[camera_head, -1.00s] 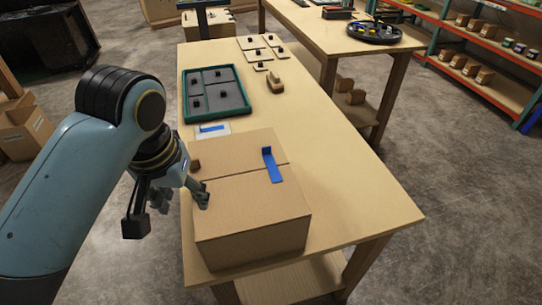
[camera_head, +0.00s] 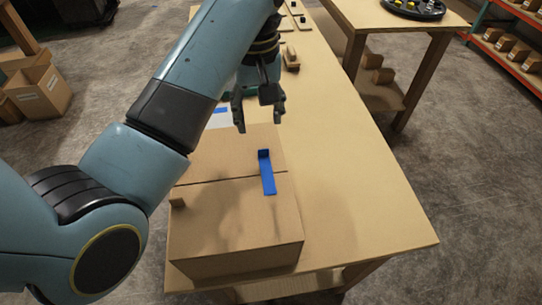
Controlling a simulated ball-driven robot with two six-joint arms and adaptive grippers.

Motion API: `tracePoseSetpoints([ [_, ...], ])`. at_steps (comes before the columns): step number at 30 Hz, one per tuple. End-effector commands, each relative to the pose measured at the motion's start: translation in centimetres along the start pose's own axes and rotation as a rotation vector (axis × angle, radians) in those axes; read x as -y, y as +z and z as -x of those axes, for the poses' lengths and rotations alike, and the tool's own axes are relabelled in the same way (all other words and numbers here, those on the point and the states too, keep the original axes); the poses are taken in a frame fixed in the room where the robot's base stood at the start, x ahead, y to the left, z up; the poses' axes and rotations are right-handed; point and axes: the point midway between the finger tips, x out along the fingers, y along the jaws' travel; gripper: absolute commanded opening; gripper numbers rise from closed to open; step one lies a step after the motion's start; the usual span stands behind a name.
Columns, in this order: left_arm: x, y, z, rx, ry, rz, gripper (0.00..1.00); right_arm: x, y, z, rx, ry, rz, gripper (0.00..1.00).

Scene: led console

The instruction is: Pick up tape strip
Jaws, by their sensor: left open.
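A blue tape strip (camera_head: 268,178) lies on top of the closed cardboard box (camera_head: 235,225), across the box's seam, with its far end bent upright. Another blue strip on a white card (camera_head: 219,118) lies on the table behind the box, partly hidden by my arm. My left gripper (camera_head: 260,128) is open and empty, pointing down above the far edge of the box, beyond the bent end of the tape strip. My right gripper is out of view.
The box stands on a wooden table (camera_head: 365,225) with free room to its right. A small brown block (camera_head: 177,203) sits at the box's left edge. A wooden piece (camera_head: 292,60) lies farther back. A second table (camera_head: 385,40) stands at the back right.

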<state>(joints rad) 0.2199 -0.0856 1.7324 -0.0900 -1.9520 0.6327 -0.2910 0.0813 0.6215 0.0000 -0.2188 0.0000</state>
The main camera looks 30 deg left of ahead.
Motion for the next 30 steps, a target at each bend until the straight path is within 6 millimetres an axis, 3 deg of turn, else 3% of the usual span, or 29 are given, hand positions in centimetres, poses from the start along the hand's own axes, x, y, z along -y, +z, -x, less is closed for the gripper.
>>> tracePoseSetpoints([
  [1,0.1,0.1,-0.9,0.004,-0.004,0.0,0.51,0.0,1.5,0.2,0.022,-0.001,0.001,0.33],
  [5,0.0,0.1,-3.0,0.003,-0.002,-0.001,0.51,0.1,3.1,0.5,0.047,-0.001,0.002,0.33],
  [8,0.0,0.1,-4.0,0.002,-0.001,-0.001,0.51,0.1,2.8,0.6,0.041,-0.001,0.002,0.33],
  [17,-0.5,0.3,-7.7,0.003,-0.003,-0.002,0.51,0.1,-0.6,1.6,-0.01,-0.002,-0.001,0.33],
  [21,-0.5,0.3,-9.2,0.001,0.0,-0.001,0.51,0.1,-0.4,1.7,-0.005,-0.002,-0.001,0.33],
  [28,-0.5,0.3,-9.5,0.0,0.0,-0.001,0.51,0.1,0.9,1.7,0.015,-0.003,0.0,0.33],
  [30,-0.5,0.3,-9.5,0.0,0.0,-0.001,0.44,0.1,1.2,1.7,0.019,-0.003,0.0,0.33],
])
